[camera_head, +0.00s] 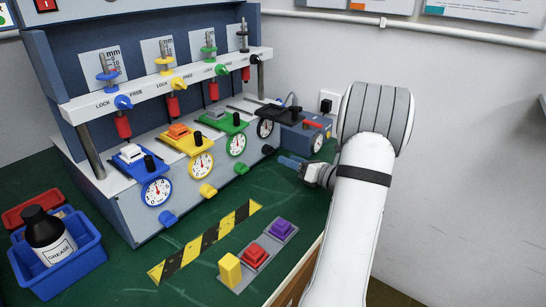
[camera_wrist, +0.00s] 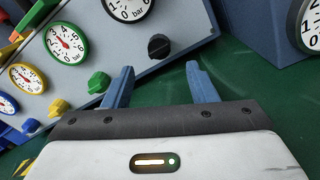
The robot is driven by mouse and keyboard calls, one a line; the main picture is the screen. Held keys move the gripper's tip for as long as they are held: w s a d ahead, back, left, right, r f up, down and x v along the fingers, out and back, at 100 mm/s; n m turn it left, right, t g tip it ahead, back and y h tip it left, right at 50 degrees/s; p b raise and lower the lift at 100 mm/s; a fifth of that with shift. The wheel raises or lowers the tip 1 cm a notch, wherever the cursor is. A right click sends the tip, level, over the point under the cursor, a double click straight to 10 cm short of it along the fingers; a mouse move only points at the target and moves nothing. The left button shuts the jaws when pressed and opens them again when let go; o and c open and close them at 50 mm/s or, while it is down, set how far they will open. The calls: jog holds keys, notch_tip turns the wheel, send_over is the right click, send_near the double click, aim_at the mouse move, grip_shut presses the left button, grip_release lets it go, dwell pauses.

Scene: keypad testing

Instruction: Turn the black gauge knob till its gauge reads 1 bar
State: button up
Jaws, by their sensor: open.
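The black knob (camera_head: 268,150) sits low on the front face of the test bench, below and right of the black-rimmed gauge (camera_head: 265,128). In the wrist view, the black knob (camera_wrist: 159,46) lies beyond and between my two blue fingertips, apart from both. The black-rimmed gauge (camera_wrist: 128,6) is cut off by the top edge there, and its needle cannot be read in either view. My gripper (camera_head: 287,161) is open and empty, just right of the knob in the head view; its blue fingers (camera_wrist: 160,70) are spread wide in the wrist view.
Green (camera_head: 208,191), yellow (camera_wrist: 99,82) and blue (camera_head: 168,218) knobs line the bench to the left. A blue box with a white gauge (camera_head: 318,143) stands close behind my gripper. A button panel (camera_head: 255,256) and striped tape lie in front on the green table.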

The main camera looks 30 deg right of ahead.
aim_at(269, 151)
jog(key=b+x, duration=0.1)
jog(key=x, duration=0.6)
jog(key=shift+c, duration=0.2)
jog(key=c, duration=0.9)
jog(key=shift+c, duration=0.2)
